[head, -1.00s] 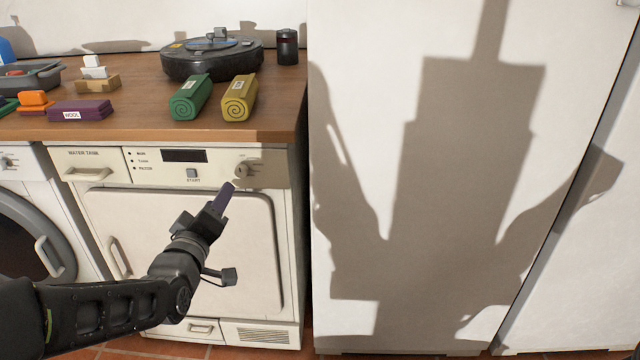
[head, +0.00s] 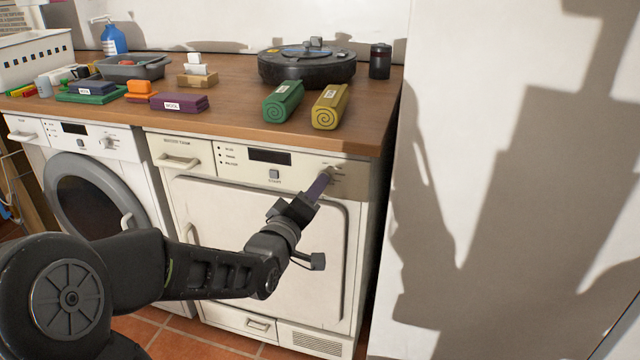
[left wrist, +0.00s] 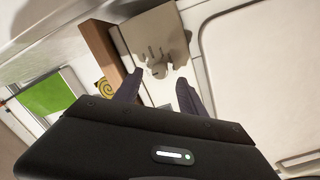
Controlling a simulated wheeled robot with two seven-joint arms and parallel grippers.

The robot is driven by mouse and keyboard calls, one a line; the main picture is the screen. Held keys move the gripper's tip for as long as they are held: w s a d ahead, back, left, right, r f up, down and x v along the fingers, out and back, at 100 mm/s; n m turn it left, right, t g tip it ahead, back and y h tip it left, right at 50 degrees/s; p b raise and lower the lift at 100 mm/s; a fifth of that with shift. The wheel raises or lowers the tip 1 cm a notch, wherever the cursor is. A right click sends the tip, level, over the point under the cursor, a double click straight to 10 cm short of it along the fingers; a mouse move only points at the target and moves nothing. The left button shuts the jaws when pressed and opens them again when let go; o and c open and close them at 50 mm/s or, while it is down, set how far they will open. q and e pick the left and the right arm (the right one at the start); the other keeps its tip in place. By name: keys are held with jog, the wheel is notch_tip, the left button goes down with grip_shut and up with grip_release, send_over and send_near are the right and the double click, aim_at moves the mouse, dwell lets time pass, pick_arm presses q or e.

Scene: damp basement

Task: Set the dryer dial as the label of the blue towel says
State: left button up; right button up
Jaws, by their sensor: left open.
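The dryer (head: 255,215) is the right-hand white machine under the wooden counter. Its dial (head: 331,171) sits at the right of the panel, partly hidden by my left gripper. My left gripper (head: 322,181) is open, with its fingertips close to the dial. In the left wrist view the dial (left wrist: 158,70) shows between and just beyond the two fingertips (left wrist: 152,80); I cannot tell whether they touch it. A small folded dark blue towel (head: 93,87) lies on a green one at the counter's left; its pale label is too small to read. My right gripper is not in view.
A purple folded towel (head: 180,103) with a label and rolled green (head: 283,102) and yellow (head: 330,107) towels lie on the counter (head: 230,120). A washing machine (head: 95,190) stands at left. A white wall-like surface (head: 450,150) rises at right.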

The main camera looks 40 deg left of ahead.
pick_arm(q)
jog(key=x, duration=0.4)
jog(key=shift+w, duration=0.15)
jog(key=shift+c, duration=0.5)
grip_shut()
